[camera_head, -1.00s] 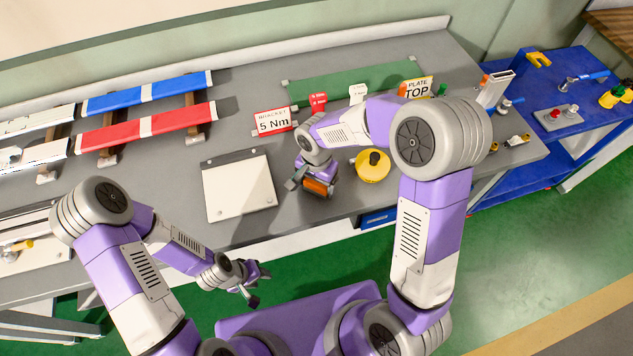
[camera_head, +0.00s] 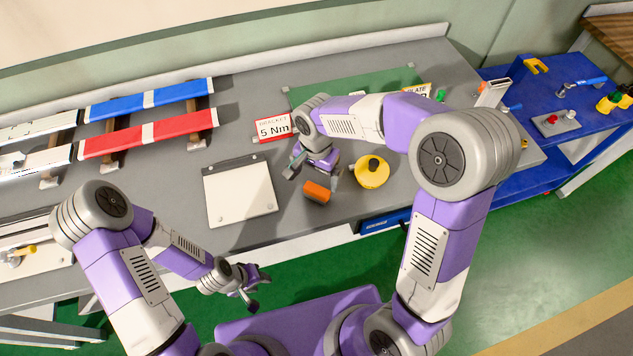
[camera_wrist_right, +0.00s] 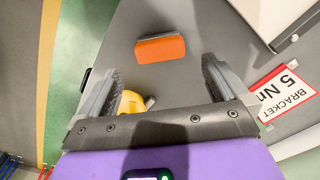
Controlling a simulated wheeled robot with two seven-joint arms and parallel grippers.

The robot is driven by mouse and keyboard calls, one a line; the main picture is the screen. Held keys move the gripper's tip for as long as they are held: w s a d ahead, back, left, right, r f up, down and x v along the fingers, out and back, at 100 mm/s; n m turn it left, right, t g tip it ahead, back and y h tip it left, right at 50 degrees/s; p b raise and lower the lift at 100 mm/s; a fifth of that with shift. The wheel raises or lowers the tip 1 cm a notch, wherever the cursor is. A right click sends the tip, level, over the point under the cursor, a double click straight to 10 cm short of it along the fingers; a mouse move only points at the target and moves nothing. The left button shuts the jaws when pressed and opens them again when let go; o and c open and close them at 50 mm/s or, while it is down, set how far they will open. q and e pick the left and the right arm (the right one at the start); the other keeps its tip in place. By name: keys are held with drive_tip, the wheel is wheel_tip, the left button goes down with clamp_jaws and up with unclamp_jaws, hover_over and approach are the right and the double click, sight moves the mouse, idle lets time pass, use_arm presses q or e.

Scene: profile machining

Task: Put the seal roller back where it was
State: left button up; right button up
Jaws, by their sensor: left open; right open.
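An orange piece (camera_head: 317,192), which looks like the seal roller, lies on the grey bench between the white board and the yellow round item. It also shows in the right wrist view (camera_wrist_right: 160,49), with small grey parts at its edges. My right gripper (camera_head: 312,177) is open and empty, just behind the orange piece and apart from it. In the right wrist view, the orange piece is ahead of the spread fingers (camera_wrist_right: 160,72), with nothing between them. My left gripper (camera_head: 258,291) is open and empty, in front of the bench over the floor.
A white board (camera_head: 240,192) lies left of the orange piece. A yellow round item (camera_head: 371,173) with a dark knob stands to its right. Red (camera_head: 150,133) and blue profiles rest on supports at left. A blue table (camera_head: 590,95) adjoins at right.

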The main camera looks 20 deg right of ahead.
sight(316, 189)
use_arm(q)
drive_tip(key=shift+r, duration=0.35)
use_arm(e)
wheel_tip(316, 189, up, 4)
drive_tip(key=shift+r, duration=0.25)
